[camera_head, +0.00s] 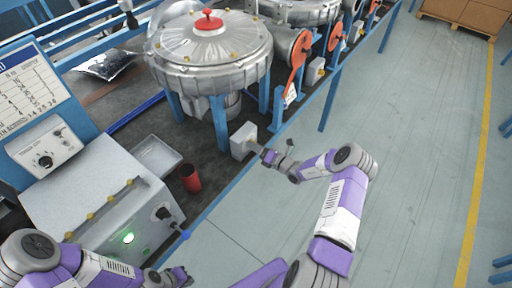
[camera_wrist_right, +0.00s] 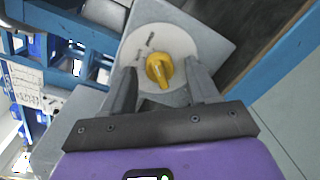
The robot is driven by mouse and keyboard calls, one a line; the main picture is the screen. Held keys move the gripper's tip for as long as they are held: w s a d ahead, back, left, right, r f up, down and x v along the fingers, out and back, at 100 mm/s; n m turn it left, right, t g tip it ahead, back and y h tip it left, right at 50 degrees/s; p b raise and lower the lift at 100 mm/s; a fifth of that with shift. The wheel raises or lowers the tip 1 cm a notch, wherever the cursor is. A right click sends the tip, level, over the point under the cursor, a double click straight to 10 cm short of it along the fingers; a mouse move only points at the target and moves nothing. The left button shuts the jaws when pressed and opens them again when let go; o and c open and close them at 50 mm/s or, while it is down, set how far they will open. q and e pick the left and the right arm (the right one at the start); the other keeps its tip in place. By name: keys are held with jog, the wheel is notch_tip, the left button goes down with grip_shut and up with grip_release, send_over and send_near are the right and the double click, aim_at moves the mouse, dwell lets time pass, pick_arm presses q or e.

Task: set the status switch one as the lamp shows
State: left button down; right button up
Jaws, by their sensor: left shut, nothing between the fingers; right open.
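A grey switch box (camera_head: 241,141) sits on the blue bench edge below the large round metal housing. In the right wrist view its white round dial (camera_wrist_right: 178,38) carries a yellow knob (camera_wrist_right: 158,68) whose grip points down in the picture, away from small dark lettering at the dial's upper left. My right gripper (camera_wrist_right: 161,78) is open, its fingers on either side of the knob with gaps visible. In the head view my right gripper (camera_head: 268,156) is at the box. A lamp (camera_head: 128,238) glows green on the grey cabinet. My left gripper (camera_head: 178,274) is shut and empty near the cabinet's lower front.
A red cup (camera_head: 190,178) and a pale tray (camera_head: 157,157) stand between the cabinet (camera_head: 88,190) and switch box. A dial unit (camera_head: 45,150) is at left. Blue posts (camera_head: 330,100) and orange-handled valves (camera_head: 299,50) line the bench.

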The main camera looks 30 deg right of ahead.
jog(key=v, duration=0.7)
jog(key=shift+s+p, duration=0.25)
jog(key=shift+p, duration=0.1)
jog(key=s+a+f+n+g+y, duration=0.2)
jog(key=s+a+n+g, duration=0.25)
jog(key=a, duration=0.25)
jog(key=s+a+f+n+g+y, duration=0.1)
jog(key=s+a+f+n+g, duration=0.3)
jog(key=a, duration=0.4)
jog(key=s+a+f+n+g+y, duration=0.1)
jog(key=s+a+n+g+y, duration=0.1)
jog(key=a+n+g, duration=0.35)
jog(key=s+a+f+n+g+h, duration=0.1)
jog(key=s+a+n+h, duration=0.2)
jog(key=n, duration=1)
jog(key=s+a+f+n+h, duration=0.1)
jog(key=s+a+n+h, duration=0.2)
jog(key=s+n, duration=0.7)
jog(key=a+n, duration=0.1)
jog(key=n, duration=0.1)
jog(key=shift+a+f+n+g+h, duration=0.2)
jog(key=shift+f+n+g+h, duration=0.1)
jog(key=shift+n+g+h, duration=0.1)
